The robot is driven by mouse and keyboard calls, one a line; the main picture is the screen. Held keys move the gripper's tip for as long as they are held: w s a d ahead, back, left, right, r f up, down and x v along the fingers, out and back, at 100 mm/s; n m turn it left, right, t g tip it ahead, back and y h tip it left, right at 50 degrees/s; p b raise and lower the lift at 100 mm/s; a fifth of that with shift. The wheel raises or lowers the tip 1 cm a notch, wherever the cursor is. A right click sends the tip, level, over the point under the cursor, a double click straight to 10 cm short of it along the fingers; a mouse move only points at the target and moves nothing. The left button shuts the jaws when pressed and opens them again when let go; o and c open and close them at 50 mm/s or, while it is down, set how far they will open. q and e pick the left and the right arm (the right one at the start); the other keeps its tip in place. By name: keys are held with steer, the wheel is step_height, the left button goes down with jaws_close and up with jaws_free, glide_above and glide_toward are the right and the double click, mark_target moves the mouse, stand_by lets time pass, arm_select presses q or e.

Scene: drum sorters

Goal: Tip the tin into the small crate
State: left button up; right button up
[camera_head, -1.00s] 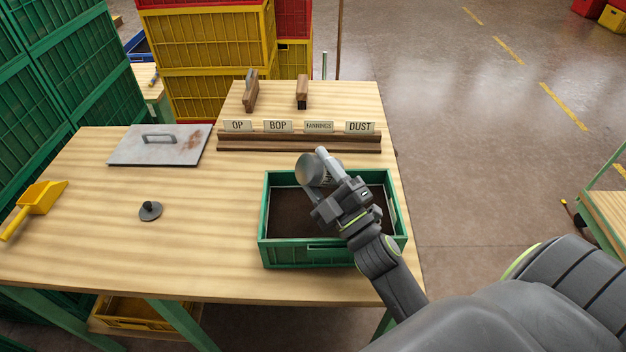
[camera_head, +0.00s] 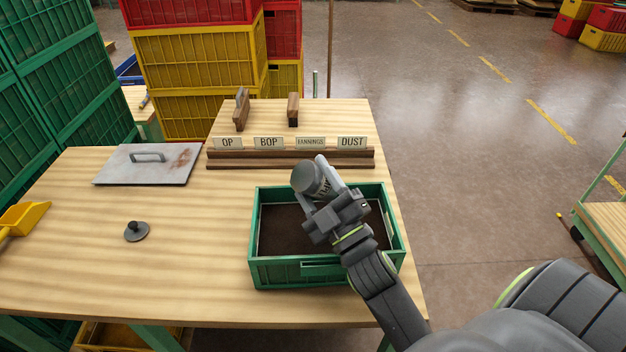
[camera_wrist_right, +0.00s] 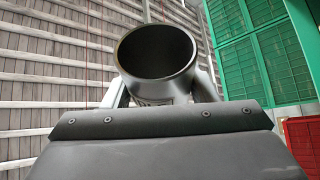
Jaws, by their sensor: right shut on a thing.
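The grey metal tin (camera_head: 309,178) is in my right gripper (camera_head: 328,190), which is shut on it above the small green crate (camera_head: 285,272). The tin is tilted, its round closed end facing up and toward the head camera. In the right wrist view the open mouth of the tin (camera_wrist_right: 158,52) faces the camera, with the ceiling behind it; its inside is dark and I see no contents. The crate stands on the table's right part with a dark brown layer inside. No falling stream is visible. My left gripper is out of view.
A grey knobbed lid (camera_head: 136,231), a metal plate with a handle (camera_head: 150,165) and a yellow scoop (camera_head: 22,217) lie on the wooden table to the left. A wooden rack with labels (camera_head: 290,158) stands behind the crate. The table's middle is clear.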

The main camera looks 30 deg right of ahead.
step_height(320, 180, up, 2)
steer(key=shift+r+p, duration=0.1)
steer(key=shift+p, duration=0.95)
step_height(320, 180, down, 2)
steer(key=shift+f+b, duration=0.2)
steer(key=shift+b, duration=1)
step_height(320, 180, up, 2)
steer(key=shift+r+p, duration=0.2)
steer(key=shift+p, duration=1.05)
step_height(320, 180, down, 2)
steer(key=shift+f+b, duration=0.25)
steer(key=shift+b, duration=1)
steer(key=shift+r, duration=0.15)
